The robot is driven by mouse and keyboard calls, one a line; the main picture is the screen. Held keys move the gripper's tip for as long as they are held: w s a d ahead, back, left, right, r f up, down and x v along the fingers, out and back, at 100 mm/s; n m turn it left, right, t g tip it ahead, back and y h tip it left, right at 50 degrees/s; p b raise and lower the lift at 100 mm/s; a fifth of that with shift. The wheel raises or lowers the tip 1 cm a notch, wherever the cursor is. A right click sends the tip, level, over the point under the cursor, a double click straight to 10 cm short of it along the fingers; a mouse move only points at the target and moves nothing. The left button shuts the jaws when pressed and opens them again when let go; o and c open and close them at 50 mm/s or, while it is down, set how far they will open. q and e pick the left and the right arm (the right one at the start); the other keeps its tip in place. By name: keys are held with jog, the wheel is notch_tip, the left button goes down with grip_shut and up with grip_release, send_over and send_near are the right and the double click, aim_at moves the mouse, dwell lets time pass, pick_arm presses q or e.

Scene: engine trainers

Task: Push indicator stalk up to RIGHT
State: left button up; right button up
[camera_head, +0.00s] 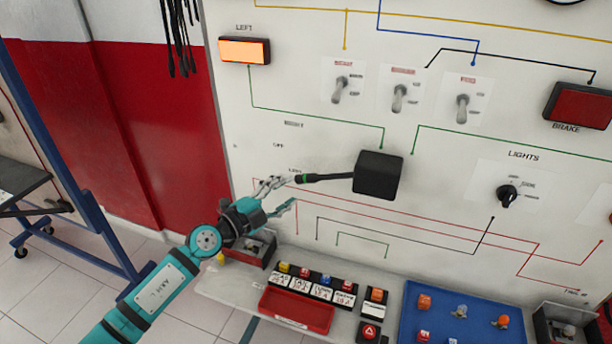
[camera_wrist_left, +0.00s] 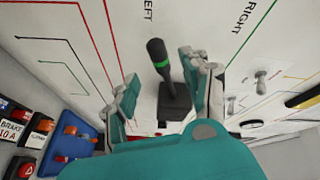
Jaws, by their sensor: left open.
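The indicator stalk (camera_head: 328,177) is a black lever with a green band. It sticks out leftward, nearly level, from a black box (camera_head: 379,176) on the white panel, beside the lowest of three small labels. The LEFT lamp (camera_head: 244,50) glows orange. My left gripper (camera_head: 283,193) is open at the stalk's free end, one finger near its tip and the other lower. In the left wrist view the stalk (camera_wrist_left: 158,58) appears between the spread fingers of my left gripper (camera_wrist_left: 165,78); contact cannot be told. My right gripper is not in view.
Toggle switches (camera_head: 400,97) sit above the stalk, and a LIGHTS knob (camera_head: 507,195) is to its right. Below, a ledge holds fuse blocks, a red tray (camera_head: 297,310) and a blue tray (camera_head: 408,318). A blue frame (camera_head: 75,170) stands at left. The panel around the stalk is clear.

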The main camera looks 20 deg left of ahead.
aim_at(302, 182)
pick_arm(q)
jog(key=x, duration=0.7)
jog(key=shift+w+d, duration=0.1)
jog(key=shift+w, duration=0.15)
grip_shut()
jog(key=shift+f, duration=0.1)
